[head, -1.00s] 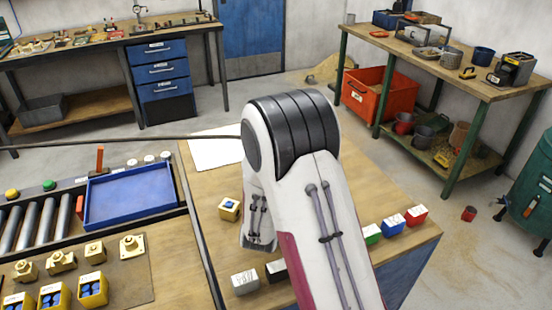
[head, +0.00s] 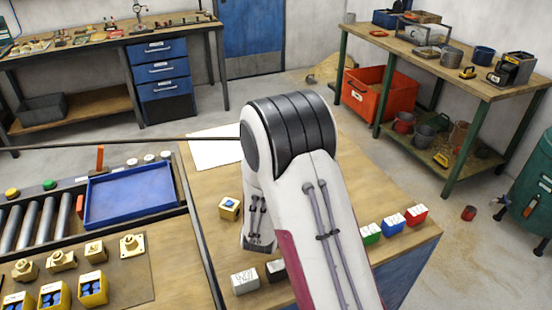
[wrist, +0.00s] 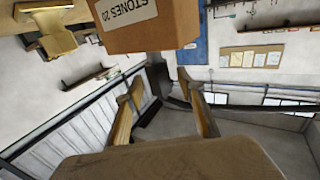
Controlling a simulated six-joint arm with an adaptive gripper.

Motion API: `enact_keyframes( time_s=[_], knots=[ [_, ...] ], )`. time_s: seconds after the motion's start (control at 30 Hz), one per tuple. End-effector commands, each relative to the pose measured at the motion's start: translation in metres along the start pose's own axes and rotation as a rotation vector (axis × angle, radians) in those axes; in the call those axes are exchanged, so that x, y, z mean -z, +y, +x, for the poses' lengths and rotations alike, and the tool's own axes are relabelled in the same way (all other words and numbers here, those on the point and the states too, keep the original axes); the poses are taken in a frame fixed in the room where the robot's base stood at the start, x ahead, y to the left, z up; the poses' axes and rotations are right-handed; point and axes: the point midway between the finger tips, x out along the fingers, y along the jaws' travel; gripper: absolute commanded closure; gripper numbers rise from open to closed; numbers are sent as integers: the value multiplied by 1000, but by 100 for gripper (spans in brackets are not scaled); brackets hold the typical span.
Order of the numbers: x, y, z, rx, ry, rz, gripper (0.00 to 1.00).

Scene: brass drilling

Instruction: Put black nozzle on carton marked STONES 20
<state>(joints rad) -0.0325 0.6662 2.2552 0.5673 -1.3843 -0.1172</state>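A brown carton (wrist: 150,28) with a white label reading STONES 20 is at the top of the wrist view, seen tilted and close. My gripper (wrist: 166,88) is below it in that view, its two tan fingers apart. Dark shapes lie by the left finger and between the fingers; I cannot tell what they are. I cannot make out a black nozzle in either view. In the head view my arm covers the gripper and part of the bench, and the STONES 20 label is not readable there.
A white block (head: 245,282), a dark block (head: 275,270) and green (head: 370,233), blue (head: 392,224) and red (head: 415,214) blocks are on the bench around my arm. A blue tray (head: 130,196) is further left, empty.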

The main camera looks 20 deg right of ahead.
Motion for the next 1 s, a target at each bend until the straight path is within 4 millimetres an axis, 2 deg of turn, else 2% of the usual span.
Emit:
enact_keyframes(
  time_s=[0.2, 0.37, 1.0],
  knots=[
    [3, 0, 0, 0, 0, 0, 61],
    [3, -1, -12, 1, -2, -1, 61],
    [3, -1, -97, 3, -1, -1, 61]
  ],
)
